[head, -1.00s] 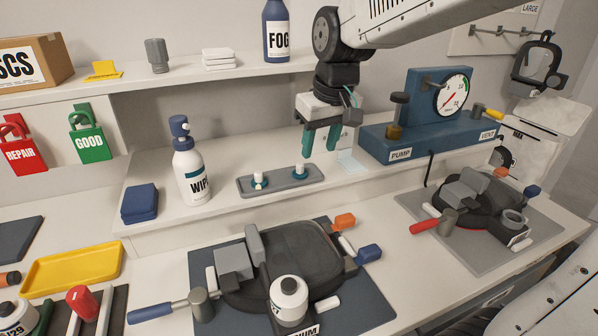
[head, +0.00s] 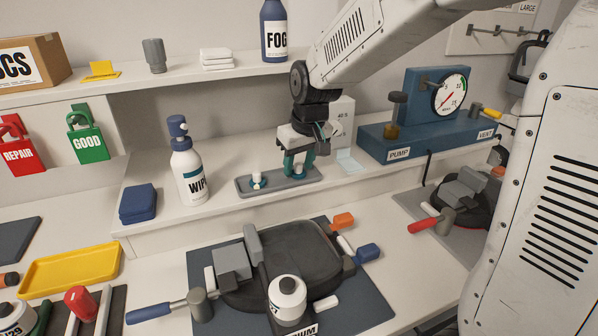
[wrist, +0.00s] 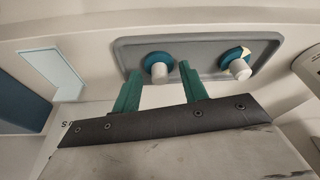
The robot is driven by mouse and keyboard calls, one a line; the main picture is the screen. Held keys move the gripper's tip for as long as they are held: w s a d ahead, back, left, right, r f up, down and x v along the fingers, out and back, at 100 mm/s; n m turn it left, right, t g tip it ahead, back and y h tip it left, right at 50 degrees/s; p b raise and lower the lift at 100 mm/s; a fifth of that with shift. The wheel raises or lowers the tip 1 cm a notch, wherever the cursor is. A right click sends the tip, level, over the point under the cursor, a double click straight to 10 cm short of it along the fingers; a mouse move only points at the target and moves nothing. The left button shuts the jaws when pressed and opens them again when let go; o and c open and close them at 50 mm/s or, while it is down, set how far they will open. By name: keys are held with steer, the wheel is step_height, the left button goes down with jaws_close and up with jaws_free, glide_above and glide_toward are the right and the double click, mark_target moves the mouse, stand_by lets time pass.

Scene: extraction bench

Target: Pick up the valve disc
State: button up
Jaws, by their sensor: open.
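Two valve discs, teal with white stems, stand on a grey tray (head: 277,189) on the raised shelf. The left disc (head: 257,182) stands clear of my gripper (head: 294,168). In the wrist view, this disc (wrist: 236,64) has a pale notch-like mark on its rim. The right disc is mostly hidden by my teal fingers in the head view. In the wrist view, that disc (wrist: 159,67) shows between my two open fingertips (wrist: 158,75). I cannot tell whether the fingers touch it.
A wipe bottle (head: 188,172) and blue cloth stack (head: 138,203) stand left of the tray. The blue pump box with gauge (head: 415,132) is at right. A black mask (head: 290,262) lies on a mat in front.

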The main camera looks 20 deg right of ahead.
mark_target(297, 164)
jaws_close()
steer(key=shift+r, duration=0.5)
steer(key=v, duration=0.3)
steer(key=shift+w+a, duration=0.1)
steer(key=shift+a, duration=0.05)
steer(key=s+a+r, duration=0.1)
steer(key=s+a, duration=0.1)
steer(key=s, duration=1.3)
steer(key=shift+s, duration=0.2)
